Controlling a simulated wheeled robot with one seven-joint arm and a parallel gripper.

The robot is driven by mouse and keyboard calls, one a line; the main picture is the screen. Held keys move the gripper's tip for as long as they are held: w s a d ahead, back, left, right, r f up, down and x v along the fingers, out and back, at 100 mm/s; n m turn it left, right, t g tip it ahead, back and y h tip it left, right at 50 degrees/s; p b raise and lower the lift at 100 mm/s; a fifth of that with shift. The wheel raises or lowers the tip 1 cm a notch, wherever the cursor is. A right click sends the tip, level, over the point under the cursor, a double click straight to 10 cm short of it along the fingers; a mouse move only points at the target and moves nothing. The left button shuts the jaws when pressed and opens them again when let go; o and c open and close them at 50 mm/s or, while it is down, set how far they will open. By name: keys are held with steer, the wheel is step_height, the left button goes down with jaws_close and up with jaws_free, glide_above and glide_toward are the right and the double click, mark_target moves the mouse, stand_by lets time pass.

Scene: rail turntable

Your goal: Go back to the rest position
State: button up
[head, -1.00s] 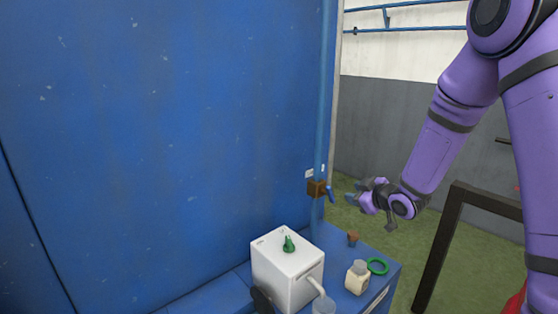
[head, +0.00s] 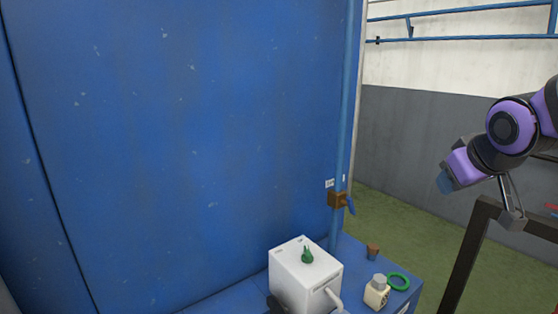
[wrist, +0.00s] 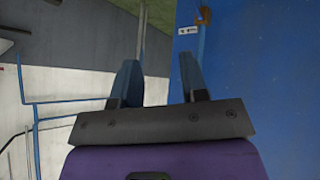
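My gripper (wrist: 158,85) shows in the wrist view with its two fingers apart and nothing between them. In the head view my gripper (head: 446,180) is at the right, in the air, clear of the bench and to the right of the blue pipe. Its fingers are small and partly hidden there. My purple arm comes in from the right edge.
A blue bench (head: 345,250) bears a white box with a green knob (head: 292,278), a small cream bottle (head: 376,292), a green ring (head: 398,282) and a brown cup (head: 373,252). A blue-handled valve (head: 338,200) sits on the pipe. A dark frame (head: 468,245) stands below my arm.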

steer(key=s+a+m+g, duration=0.1)
steer(key=s, duration=0.7)
steer(key=s+a+r+m+g+y, duration=0.1)
steer(key=s+g, duration=0.1)
steer(key=s, duration=0.6)
steer(key=shift+s+a+r, duration=0.25)
steer(key=shift+s, duration=0.1)
stand_by(6.0)
